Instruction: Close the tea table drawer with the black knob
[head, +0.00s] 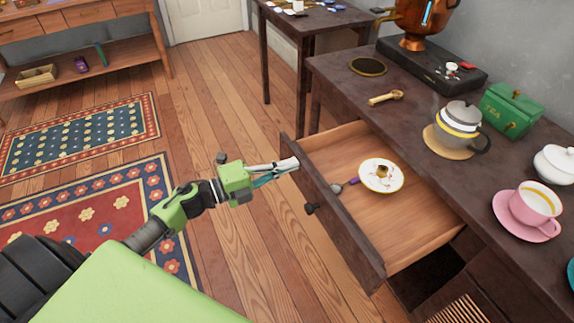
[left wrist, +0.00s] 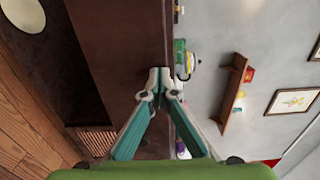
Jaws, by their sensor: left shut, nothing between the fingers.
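The tea table drawer (head: 335,217) is pulled well out from the dark tea table (head: 427,112). Its front carries a black knob (head: 311,208). In the left wrist view the closed fingertips (left wrist: 160,86) show against a dark brown surface. My right gripper is not in view.
On the tabletop stand a teapot (head: 460,128), a green tea box (head: 511,110), a pink cup (head: 537,202) on a saucer, a white pot (head: 556,165) and a copper urn (head: 418,18). Wooden floor (head: 240,250) is clear before the drawer; rugs (head: 80,140) lie to the left.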

